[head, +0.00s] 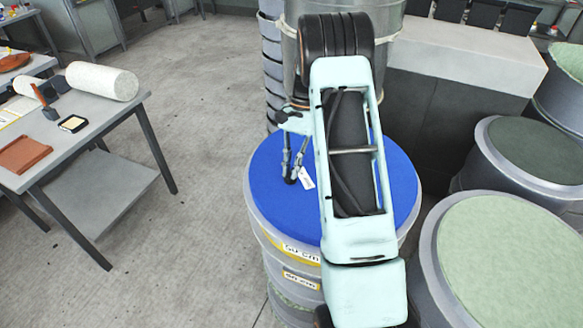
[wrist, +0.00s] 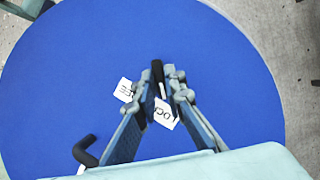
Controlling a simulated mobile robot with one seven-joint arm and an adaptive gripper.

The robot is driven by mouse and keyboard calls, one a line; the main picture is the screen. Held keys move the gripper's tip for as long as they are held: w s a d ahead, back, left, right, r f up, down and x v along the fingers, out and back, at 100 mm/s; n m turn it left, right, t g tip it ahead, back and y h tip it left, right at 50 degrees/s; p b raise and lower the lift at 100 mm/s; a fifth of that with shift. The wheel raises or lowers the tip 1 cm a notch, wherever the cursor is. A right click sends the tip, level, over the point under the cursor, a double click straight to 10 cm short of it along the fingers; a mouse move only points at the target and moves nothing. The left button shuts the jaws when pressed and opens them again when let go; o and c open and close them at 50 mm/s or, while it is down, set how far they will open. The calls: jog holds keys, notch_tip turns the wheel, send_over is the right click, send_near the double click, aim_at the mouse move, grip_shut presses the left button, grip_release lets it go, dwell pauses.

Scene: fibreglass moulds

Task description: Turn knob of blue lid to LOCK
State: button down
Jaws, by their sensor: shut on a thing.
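The blue lid (head: 275,215) is a round, flat top on a grey drum; it fills most of the wrist view (wrist: 60,80). My gripper (head: 291,174) reaches down to the lid left of my arm. In the wrist view, its fingers (wrist: 165,82) are closed on the black knob (wrist: 157,72), a narrow bar whose end sticks out between the fingertips. A white label reading "OC" (wrist: 164,114) is partly hidden by the fingers. A second white label (wrist: 124,90) lies left of the fingers. One white label (head: 307,178) shows in the head view.
A black bent handle (wrist: 85,150) shows at lower left in the wrist view. Drums with pale green tops (head: 510,265) stand close on the right. A grey table (head: 75,140) with a white roll (head: 102,80) is at left. The floor between is clear.

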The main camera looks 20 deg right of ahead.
dwell(0.4)
jog(key=c, duration=2)
grip_release()
jog(key=shift+r, duration=0.1)
jog(key=v, duration=1.1)
jog(key=shift+w+r, duration=0.1)
jog(key=shift+r, duration=0.3)
